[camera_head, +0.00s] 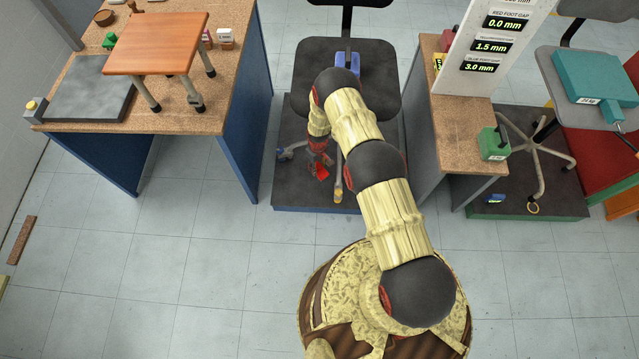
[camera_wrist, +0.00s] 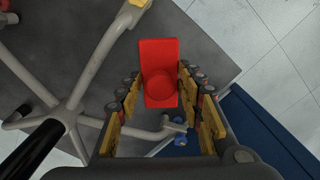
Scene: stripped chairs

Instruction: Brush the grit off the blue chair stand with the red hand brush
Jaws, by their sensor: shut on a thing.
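The blue chair stand (camera_head: 290,190) is a low platform with a dark grey top and a blue front edge, under a black chair. Its grey top also shows in the wrist view (camera_wrist: 205,55). My gripper (camera_head: 320,162) is low over the stand's front part. It is shut on the red hand brush (camera_head: 321,174), whose red body shows between the fingers in the wrist view (camera_wrist: 160,60). The brush's underside is hidden, and I cannot tell whether it touches the top. I cannot make out any grit.
The chair's grey legs (camera_wrist: 95,70) and casters stand on the platform close to the brush. Another bench (camera_head: 455,140) is at right. The tiled floor in front is clear.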

